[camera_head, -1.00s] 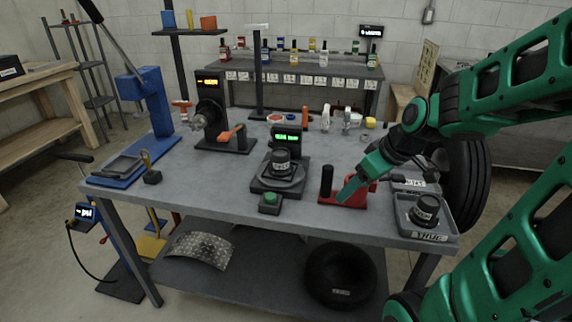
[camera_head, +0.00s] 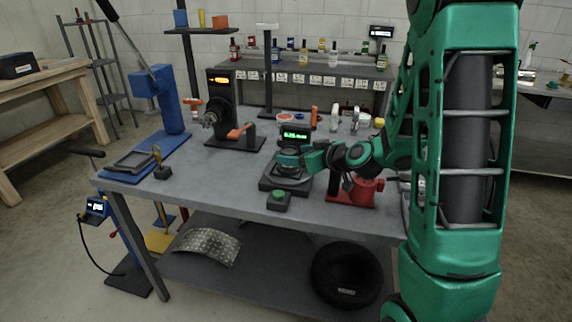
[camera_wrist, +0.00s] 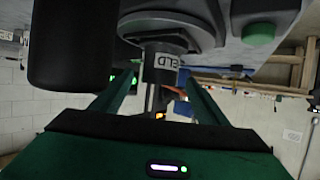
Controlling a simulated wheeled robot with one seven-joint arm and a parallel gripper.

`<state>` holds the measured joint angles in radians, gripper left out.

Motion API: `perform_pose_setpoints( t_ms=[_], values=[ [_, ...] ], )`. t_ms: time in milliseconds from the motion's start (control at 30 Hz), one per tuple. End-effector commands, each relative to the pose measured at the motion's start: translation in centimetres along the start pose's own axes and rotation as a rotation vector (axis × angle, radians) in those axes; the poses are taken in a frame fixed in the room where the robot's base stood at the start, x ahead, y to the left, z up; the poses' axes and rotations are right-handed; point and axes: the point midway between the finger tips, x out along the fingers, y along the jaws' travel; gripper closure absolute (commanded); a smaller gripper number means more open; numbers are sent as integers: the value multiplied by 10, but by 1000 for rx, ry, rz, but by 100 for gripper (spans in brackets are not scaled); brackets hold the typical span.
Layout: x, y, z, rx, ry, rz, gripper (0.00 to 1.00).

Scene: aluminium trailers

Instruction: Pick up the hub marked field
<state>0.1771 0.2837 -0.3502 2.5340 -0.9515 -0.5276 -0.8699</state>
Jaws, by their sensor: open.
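The hub (camera_wrist: 163,62), a dark piece with a white label on which "ELD" can be read, sits on the round plate of a black stand (camera_wrist: 210,22) in the wrist view. My gripper (camera_wrist: 158,92) is open, with one green finger on each side of the hub; contact cannot be seen. In the head view my gripper (camera_head: 290,160) is over the stand (camera_head: 270,184), in front of the lit green display (camera_head: 295,134), and largely hides the hub.
A green button (camera_head: 279,195) stands in front of the stand. A red tool with a black post (camera_head: 333,182) is close on the right. A black spindle machine (camera_head: 222,100) is behind left. My arm hides the table's right end.

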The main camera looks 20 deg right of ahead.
Motion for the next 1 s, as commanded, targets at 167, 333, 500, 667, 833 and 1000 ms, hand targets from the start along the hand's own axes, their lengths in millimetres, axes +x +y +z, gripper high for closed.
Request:
perform_pose_setpoints(
  t_ms=[167, 333, 500, 667, 833, 1000],
  values=[
    [22, 0, 1, -2, -2, -1, 32],
    [31, 0, 0, -1, 0, 1, 32],
    [53, 0, 3, -2, -2, 0, 32],
    [72, 0, 3, -2, -1, 0, 32],
    [79, 2, 2, -1, 0, 3, 32],
    [79, 2, 2, 0, 0, 3, 32]
  ],
)
